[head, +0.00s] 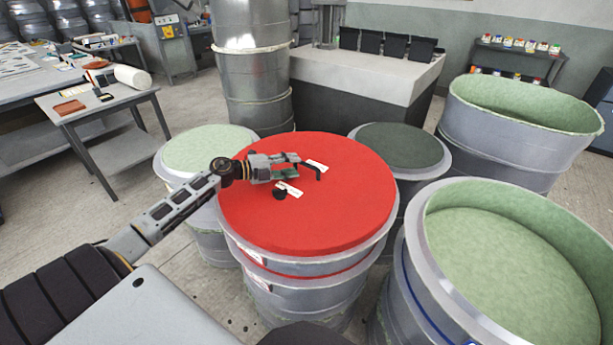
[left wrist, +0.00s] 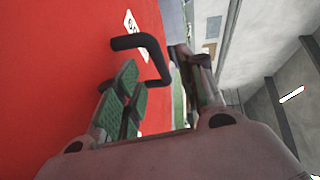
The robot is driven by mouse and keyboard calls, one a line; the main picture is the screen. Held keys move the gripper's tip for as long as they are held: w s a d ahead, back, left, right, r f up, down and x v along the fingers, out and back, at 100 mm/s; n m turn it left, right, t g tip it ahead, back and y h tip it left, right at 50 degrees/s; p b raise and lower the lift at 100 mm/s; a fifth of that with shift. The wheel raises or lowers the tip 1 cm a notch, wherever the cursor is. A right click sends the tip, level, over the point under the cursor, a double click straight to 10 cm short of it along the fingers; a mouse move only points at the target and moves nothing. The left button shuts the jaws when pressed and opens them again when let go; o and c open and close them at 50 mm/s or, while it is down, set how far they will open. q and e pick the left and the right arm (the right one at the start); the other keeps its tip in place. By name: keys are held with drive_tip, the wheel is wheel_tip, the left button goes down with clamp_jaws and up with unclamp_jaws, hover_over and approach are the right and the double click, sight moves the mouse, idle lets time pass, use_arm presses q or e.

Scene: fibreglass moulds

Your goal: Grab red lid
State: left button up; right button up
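The red lid (head: 345,215) lies flat on top of a grey metal drum in the middle of the head view. It fills the left of the left wrist view (left wrist: 60,90). A black bent handle (left wrist: 150,48) stands up from the lid; it also shows at the gripper's tip in the head view (head: 312,168). A black stub (head: 279,193) and white labels sit near it. My left gripper (head: 298,173) is low over the lid at the handle. Its fingers are apart, with the handle appearing between or just ahead of them; contact is unclear. My right gripper is not in view.
Pale green-lined drums stand close on the right (head: 500,260) and far right (head: 520,105). A drum with a pale green top (head: 205,150) and one with a dark top (head: 400,146) stand beside the red-lidded one. A small table (head: 100,105) is at left.

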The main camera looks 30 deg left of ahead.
sight(304, 164)
use_arm(q)
drive_tip(key=shift+w+d, duration=0.15)
drive_tip(key=shift+w, duration=0.05)
drive_tip(key=shift+w+d, duration=0.1)
drive_tip(key=shift+w, duration=0.05)
idle(0.3)
drive_tip(key=shift+x, duration=2.4)
drive_tip(key=shift+d+f, duration=0.15)
drive_tip(key=shift+c, duration=0.4)
clamp_jaws()
